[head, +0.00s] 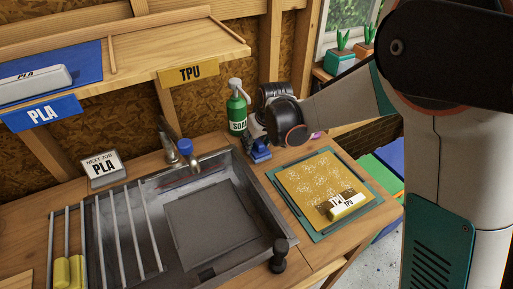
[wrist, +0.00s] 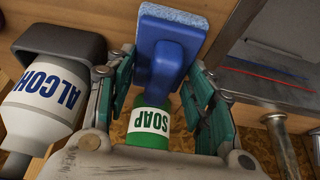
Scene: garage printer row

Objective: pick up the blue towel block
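A blue block (wrist: 170,40) with a pale, textured pad and a narrower blue stem stands in the wrist view; I take it as the blue towel block. In the head view it is small and partly hidden (head: 261,153), on the counter behind the sink's right corner. My gripper (wrist: 162,60) is open, with one teal finger on each side of the block's stem. Gaps show between the fingers and the stem, and I see no clear contact. In the head view my wrist covers the fingers.
A green soap bottle (head: 237,108) stands close beside the block. A white alcohol bottle (wrist: 45,95) is left of my gripper in the wrist view.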

